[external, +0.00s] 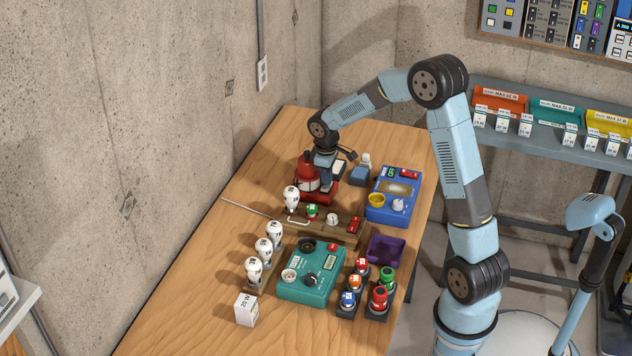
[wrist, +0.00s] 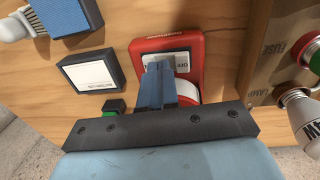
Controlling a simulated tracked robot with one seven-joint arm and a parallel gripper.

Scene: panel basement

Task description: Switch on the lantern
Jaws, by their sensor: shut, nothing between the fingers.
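The red lantern (external: 306,166) with a white band stands at the far left part of the wooden table. Its red base (wrist: 150,44) shows in the wrist view, with a pale lettered plate (wrist: 182,60) on top. My gripper (external: 325,180) points down over this base, beside the upright red body. In the wrist view its fingers (wrist: 158,68) are together and empty, in front of the plate, hiding part of it. I cannot tell whether the fingertips touch the plate or which way any switch is set. No light shows in the lantern.
A wooden fuse-and-lamp board (external: 335,225) lies in front of the lantern. A blue box (external: 395,208) stands to the right, and a teal tester (external: 311,270) nearer the camera. White bulbs (external: 265,248) line the left side. A white-topped block (wrist: 90,76) lies near the lantern base.

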